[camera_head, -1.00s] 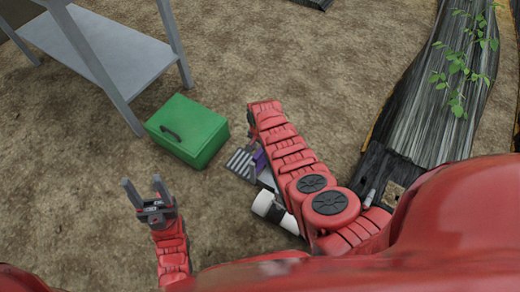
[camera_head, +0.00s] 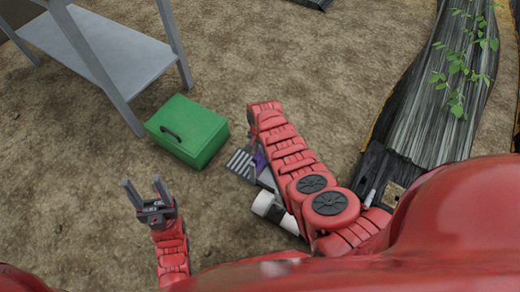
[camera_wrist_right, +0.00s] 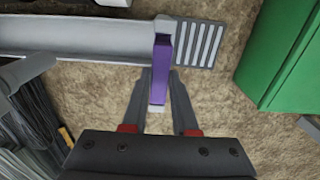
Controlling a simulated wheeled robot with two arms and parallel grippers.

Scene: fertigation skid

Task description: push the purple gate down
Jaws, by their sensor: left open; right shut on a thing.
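The purple gate (camera_wrist_right: 161,70) is a narrow bar across the end of a grey channel (camera_wrist_right: 85,38), beside a slotted grate (camera_wrist_right: 200,44) in the right wrist view. My right gripper (camera_wrist_right: 162,82) has its two dark fingers on either side of the gate and is shut on it. In the head view only a small purple part (camera_head: 260,160) shows beside my right forearm, which hides the right gripper. How far down the gate sits cannot be told. My left gripper (camera_head: 148,195) is open and empty above the soil.
A green box (camera_head: 188,131) with a dark handle stands left of the channel. A grey metal table (camera_head: 95,50) stands at the upper left. A white cylinder (camera_head: 263,203) lies near my right forearm. Dark plastic-covered beds with a plant (camera_head: 460,75) run along the right.

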